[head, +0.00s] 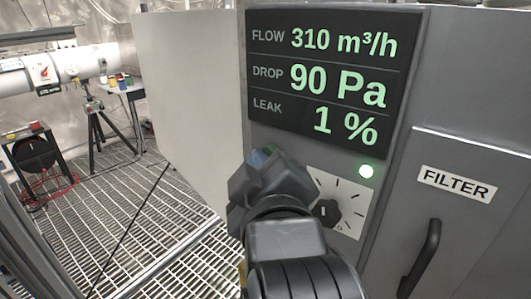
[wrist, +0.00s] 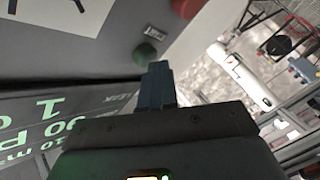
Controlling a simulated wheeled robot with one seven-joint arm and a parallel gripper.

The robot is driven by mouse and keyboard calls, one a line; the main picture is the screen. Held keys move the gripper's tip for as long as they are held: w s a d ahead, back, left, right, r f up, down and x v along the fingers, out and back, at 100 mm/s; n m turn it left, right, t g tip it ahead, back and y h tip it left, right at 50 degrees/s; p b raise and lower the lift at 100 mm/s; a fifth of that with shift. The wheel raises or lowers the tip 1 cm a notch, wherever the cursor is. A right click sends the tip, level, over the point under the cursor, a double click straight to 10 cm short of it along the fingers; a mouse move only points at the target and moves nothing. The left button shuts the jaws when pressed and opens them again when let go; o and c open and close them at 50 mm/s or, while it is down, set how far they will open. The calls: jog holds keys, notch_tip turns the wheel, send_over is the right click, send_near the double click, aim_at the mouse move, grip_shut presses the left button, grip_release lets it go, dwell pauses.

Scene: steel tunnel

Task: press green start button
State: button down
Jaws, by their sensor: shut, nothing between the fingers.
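A green round button (wrist: 145,52) shows on the grey panel in the wrist view, with a small label plate (wrist: 154,32) beside it. My gripper (wrist: 158,68) is shut and empty, its blue fingers close to the button in the picture. I cannot tell whether they touch it. In the head view my gripper (head: 262,155) is in front of the panel, below the left part of the display, and the green button is hidden behind my arm.
A display (head: 335,75) reads flow 310 m³/h, drop 90 Pa, leak 1 %. A dial with a black knob (head: 326,212) is just right of my gripper. A door marked FILTER with a black handle (head: 421,262) is further right. Open grating floor (head: 120,225) lies left.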

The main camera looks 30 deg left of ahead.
jog(key=s, duration=0.6)
jog(key=shift+a, duration=0.25)
dwell(0.7)
